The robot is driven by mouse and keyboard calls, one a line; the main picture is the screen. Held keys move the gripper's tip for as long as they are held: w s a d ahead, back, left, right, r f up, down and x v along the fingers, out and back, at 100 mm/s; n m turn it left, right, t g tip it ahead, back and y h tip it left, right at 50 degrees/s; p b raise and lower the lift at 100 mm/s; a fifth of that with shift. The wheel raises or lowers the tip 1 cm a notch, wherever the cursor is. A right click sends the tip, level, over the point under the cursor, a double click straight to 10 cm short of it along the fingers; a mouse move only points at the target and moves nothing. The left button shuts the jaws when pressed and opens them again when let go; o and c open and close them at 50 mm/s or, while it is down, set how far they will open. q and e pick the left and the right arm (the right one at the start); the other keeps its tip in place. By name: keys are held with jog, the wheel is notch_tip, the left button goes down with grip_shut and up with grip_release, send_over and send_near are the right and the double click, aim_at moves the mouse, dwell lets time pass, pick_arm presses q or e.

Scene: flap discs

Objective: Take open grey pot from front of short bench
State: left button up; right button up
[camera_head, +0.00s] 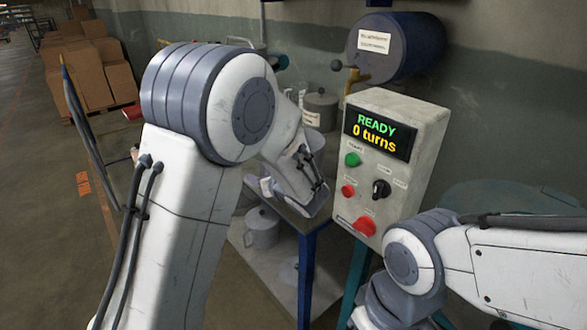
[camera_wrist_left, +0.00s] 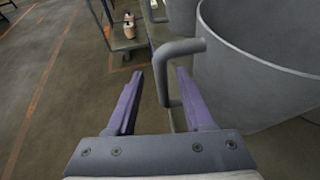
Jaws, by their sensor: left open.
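In the left wrist view a large grey open pot (camera_wrist_left: 262,70) fills the right side, its rim and inside showing. Its bent grey handle (camera_wrist_left: 178,48) sticks out to the left, at the far end of my left gripper (camera_wrist_left: 158,76). The two purple fingers are open, with the handle showing between their tips; I cannot tell whether they touch it. In the head view my left gripper (camera_head: 268,188) is small and partly hidden at the front of the short bench (camera_head: 308,232). My left arm hides much of the bench top. My right gripper is out of the picture.
A lidded grey pot (camera_head: 320,108) stands farther back, and another grey pot (camera_head: 262,228) is on the low shelf. The control box (camera_head: 390,165), reading "READY 0 turns", stands right of the bench. A blue drum (camera_head: 397,45) is behind. Open floor lies left.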

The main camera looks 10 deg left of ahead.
pick_arm(q)
jog(key=x, duration=0.3)
jog(key=shift+w, duration=0.15)
grip_shut()
